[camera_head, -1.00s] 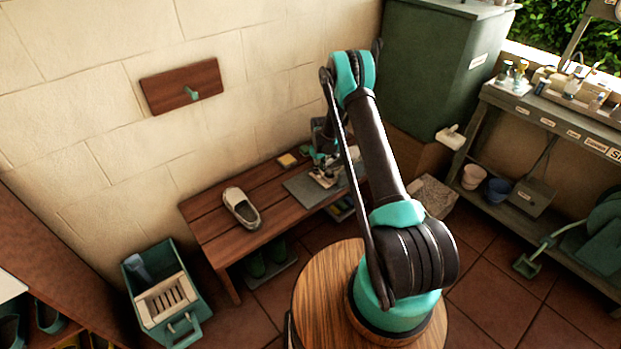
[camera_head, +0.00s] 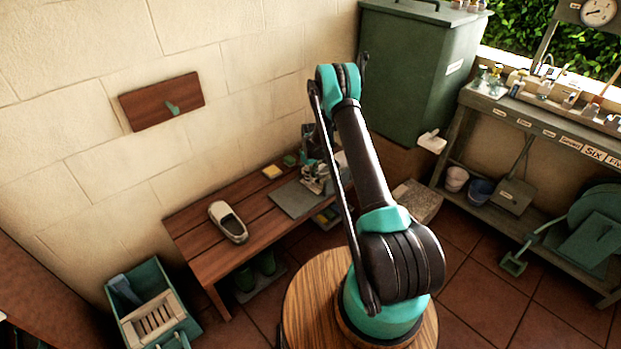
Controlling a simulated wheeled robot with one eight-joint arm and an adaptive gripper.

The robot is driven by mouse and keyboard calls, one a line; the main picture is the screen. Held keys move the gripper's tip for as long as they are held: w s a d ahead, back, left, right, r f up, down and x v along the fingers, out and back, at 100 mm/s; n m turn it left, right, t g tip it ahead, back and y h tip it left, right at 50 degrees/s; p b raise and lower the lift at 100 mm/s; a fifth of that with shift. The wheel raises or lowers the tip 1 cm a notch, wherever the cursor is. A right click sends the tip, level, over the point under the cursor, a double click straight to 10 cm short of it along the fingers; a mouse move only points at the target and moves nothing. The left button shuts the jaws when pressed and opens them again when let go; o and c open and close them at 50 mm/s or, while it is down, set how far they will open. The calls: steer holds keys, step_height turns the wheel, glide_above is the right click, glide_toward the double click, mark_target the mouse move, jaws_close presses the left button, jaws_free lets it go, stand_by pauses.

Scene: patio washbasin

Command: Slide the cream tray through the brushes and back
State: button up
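No cream tray can be made out for certain. A cream slatted piece (camera_head: 152,324) sits in a green tub (camera_head: 186,316) on the floor at lower left. A cream shoe-like object (camera_head: 228,222) lies on the wooden bench (camera_head: 205,255). Brushes cannot be told apart at this size. My gripper (camera_head: 318,180) is small and partly behind my own arm, at the right part of the bench by a grey mat (camera_head: 294,200). Its fingers blend with what is around them, so I cannot tell whether it is open or holds something.
A yellow block (camera_head: 271,172) and a small green block (camera_head: 290,160) lie at the bench's back. Boots (camera_head: 255,278) stand below it. A green cabinet (camera_head: 405,75) stands behind. A grey workbench (camera_head: 540,130) with bottles is at right. Tiled floor (camera_head: 490,300) is open at lower right.

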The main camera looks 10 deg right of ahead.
stand_by(0.3)
step_height(320, 180, up, 12)
stand_by(0.5)
steer(key=shift+o, duration=0.6)
steer(key=shift+o, duration=0.8)
steer(key=shift+r, duration=0.25)
step_height(320, 180, up, 4)
steer(key=f, duration=1.7)
steer(key=shift+s+a, duration=0.2)
steer(key=shift+a, duration=0.05)
jaws_close()
